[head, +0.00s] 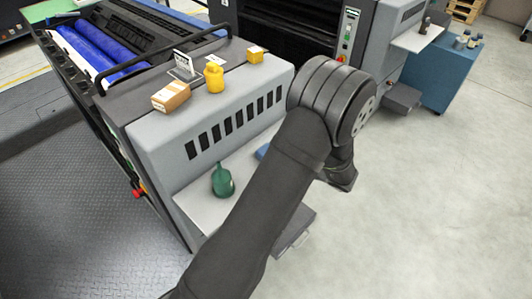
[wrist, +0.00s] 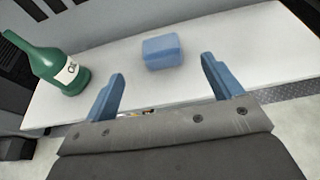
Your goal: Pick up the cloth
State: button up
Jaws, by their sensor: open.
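The cloth is a folded blue bundle (wrist: 163,52) lying on a white shelf (wrist: 225,48) in the wrist view. My gripper (wrist: 162,80) is open and empty, with its two blue fingers apart. The cloth lies beyond the fingertips, roughly centred between them, and nothing touches it. In the head view a small blue part of the cloth (head: 262,151) shows on the shelf beside my arm, which hides the rest. My gripper's fingers are hidden in the head view.
A green bottle (wrist: 58,66) with a white label stands on the same shelf, left of the cloth; it also shows in the head view (head: 222,180). A cardboard box (head: 171,97), a yellow jug (head: 214,78) and a small yellow box (head: 255,55) sit on the machine top.

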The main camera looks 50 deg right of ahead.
jog(key=x, duration=1.2)
jog(key=shift+w+f, duration=0.1)
jog(key=shift+w, duration=0.1)
jog(key=c, duration=1.1)
